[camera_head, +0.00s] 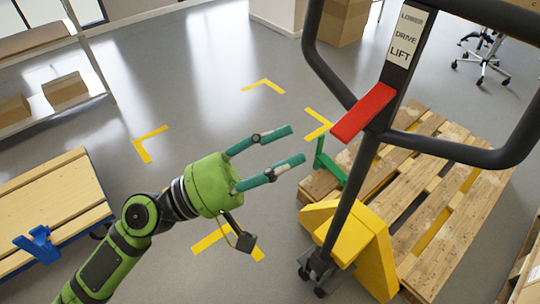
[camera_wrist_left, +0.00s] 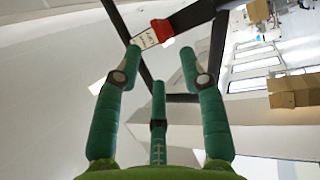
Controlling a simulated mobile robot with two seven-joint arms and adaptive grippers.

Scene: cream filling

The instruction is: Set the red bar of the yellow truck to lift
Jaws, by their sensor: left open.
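The yellow truck (camera_head: 372,252) stands at the right with its dark handle rising toward the camera. The red bar (camera_head: 363,112) sticks out to the left from the handle column, below a label reading LOWER, DRIVE, LIFT (camera_head: 405,38). The red bar also shows in the left wrist view (camera_wrist_left: 162,31), beyond the fingertips, beside the label. My left gripper (camera_head: 295,148) is open and empty, to the left of the handle and lower in the picture than the red bar, apart from it. In the left wrist view its three teal fingers (camera_wrist_left: 175,75) point toward the handle. My right gripper is not in view.
A wooden pallet (camera_head: 455,215) lies around the truck's forks at the right. A low wooden-topped platform (camera_head: 45,205) with a blue clamp-like part (camera_head: 38,245) is at the left. Shelves with boxes (camera_head: 65,90) stand at the upper left. Yellow floor marks (camera_head: 150,142) lie on open grey floor.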

